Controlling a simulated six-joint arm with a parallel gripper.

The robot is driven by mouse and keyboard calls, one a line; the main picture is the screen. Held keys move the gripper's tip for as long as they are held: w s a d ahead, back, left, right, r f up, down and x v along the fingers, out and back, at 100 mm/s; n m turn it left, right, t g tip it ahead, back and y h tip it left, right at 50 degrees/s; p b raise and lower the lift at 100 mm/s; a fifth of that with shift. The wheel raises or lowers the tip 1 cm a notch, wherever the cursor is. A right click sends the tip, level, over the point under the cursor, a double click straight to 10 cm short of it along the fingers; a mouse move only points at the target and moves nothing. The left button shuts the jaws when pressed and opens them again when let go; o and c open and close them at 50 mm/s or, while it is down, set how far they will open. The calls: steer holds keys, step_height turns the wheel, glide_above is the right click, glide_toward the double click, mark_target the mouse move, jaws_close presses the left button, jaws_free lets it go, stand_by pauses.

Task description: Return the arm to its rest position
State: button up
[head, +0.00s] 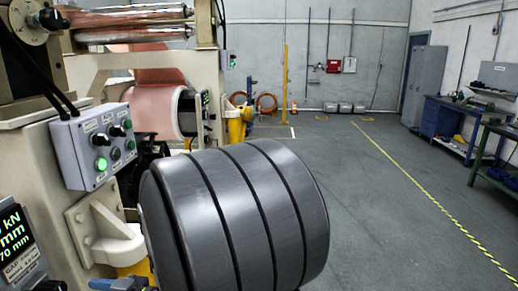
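My gripper is not in view, so I cannot see whether it is open, shut or holding anything. A large dark grey cylinder with black grooves fills the lower middle of the head view, very close. I cannot tell whether it is part of my arm. It hides the floor and the lower part of the machine behind it. A copper foil roll (156,108) shows on the machine, below bright steel rollers (135,22).
A grey control box (95,146) with a lit green button is on the machine frame at left. A display (18,245) is at lower left. Open floor (385,190) with a yellow line (432,205) lies right. Workbenches (460,120) and a grey cabinet (424,88) stand far right.

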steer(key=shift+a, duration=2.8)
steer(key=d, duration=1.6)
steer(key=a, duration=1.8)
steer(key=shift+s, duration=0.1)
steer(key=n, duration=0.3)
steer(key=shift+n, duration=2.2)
